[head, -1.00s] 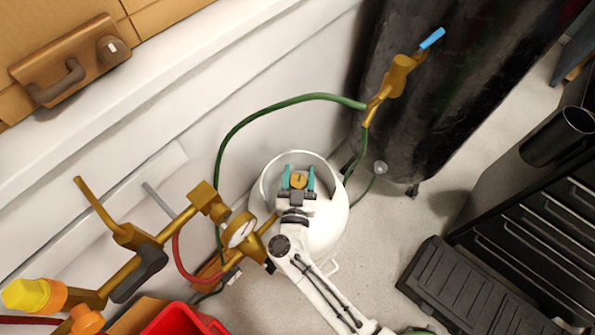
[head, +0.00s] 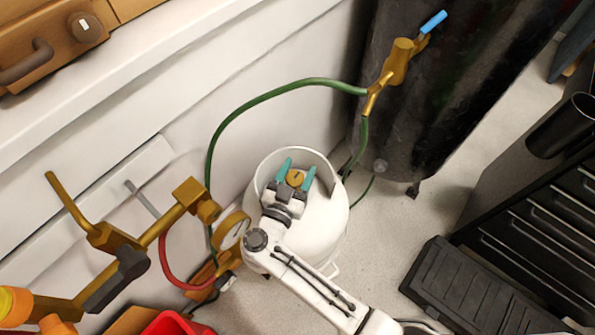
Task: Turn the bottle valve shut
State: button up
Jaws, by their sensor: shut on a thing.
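The white gas bottle (head: 326,228) stands upright on the floor in the middle of the head view, with a raised collar around its top. The brass valve knob (head: 295,179) sits inside the collar. My gripper (head: 296,174) reaches in from below, its two teal fingers on either side of the knob and shut on it. The gripper is turned a little clockwise in the picture. The finger tips' lower ends and the valve body under the knob are hidden.
A brass pipe with a pressure gauge (head: 233,230) stands close left of the bottle. A green hose (head: 270,96) arches behind it to a brass fitting (head: 397,62) by a dark tank (head: 440,110). A black case (head: 470,285) lies right. Floor between case and bottle is clear.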

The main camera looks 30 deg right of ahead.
aim_at(298, 174)
jog(key=o, duration=1)
jog(key=shift+c, duration=0.2)
jog(key=r, duration=0.2)
jog(key=r+p, duration=0.1)
jog(key=shift+s+a+r, duration=0.1)
jog(key=shift+s+r, duration=0.1)
jog(key=shift+r, duration=0.2)
jog(key=s+r+p, duration=0.3)
jog(key=s+r, duration=0.6)
jog(key=s, duration=0.4)
jog(key=shift+s, duration=0.25)
